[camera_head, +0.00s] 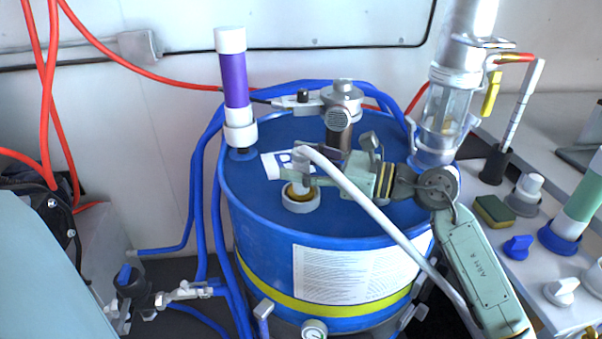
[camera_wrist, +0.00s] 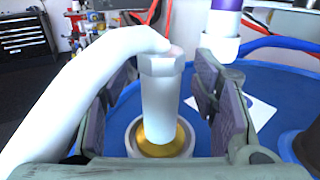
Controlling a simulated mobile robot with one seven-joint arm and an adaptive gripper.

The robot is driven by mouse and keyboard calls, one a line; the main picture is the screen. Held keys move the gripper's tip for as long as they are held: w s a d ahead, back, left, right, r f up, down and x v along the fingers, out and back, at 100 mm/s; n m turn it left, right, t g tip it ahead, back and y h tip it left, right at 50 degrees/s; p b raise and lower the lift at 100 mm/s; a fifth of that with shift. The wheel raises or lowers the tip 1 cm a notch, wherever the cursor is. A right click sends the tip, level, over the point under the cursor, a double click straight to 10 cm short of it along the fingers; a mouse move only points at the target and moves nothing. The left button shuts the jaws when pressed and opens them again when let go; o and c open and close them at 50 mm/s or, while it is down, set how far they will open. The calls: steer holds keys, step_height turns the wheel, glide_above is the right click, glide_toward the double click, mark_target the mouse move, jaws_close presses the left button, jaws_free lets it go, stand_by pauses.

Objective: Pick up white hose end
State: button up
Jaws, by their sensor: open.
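The white hose end (camera_head: 300,163) stands upright in a brass-coloured fitting (camera_wrist: 165,138) with a white collar, on top of the blue drum (camera_head: 240,190). In the wrist view, the hose end (camera_wrist: 161,95) has a hexagonal nut near its top, and the white hose (camera_wrist: 75,88) bends from there down to the left. My gripper (camera_head: 297,178) is open around the hose end. In the wrist view, my gripper (camera_wrist: 165,100) has one dark padded finger on each side, with visible gaps to the hose end.
A purple-and-white tube (camera_head: 235,85) stands at the drum's back left. A metal valve (camera_head: 342,105) is behind my gripper, and a clear cylinder (camera_head: 445,110) rises at the right. Blue hoses (camera_head: 197,180) run along the drum's left side. The white hose crosses in front of my arm.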

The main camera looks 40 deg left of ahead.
steer(key=shift+c, duration=0.5)
jaws_close()
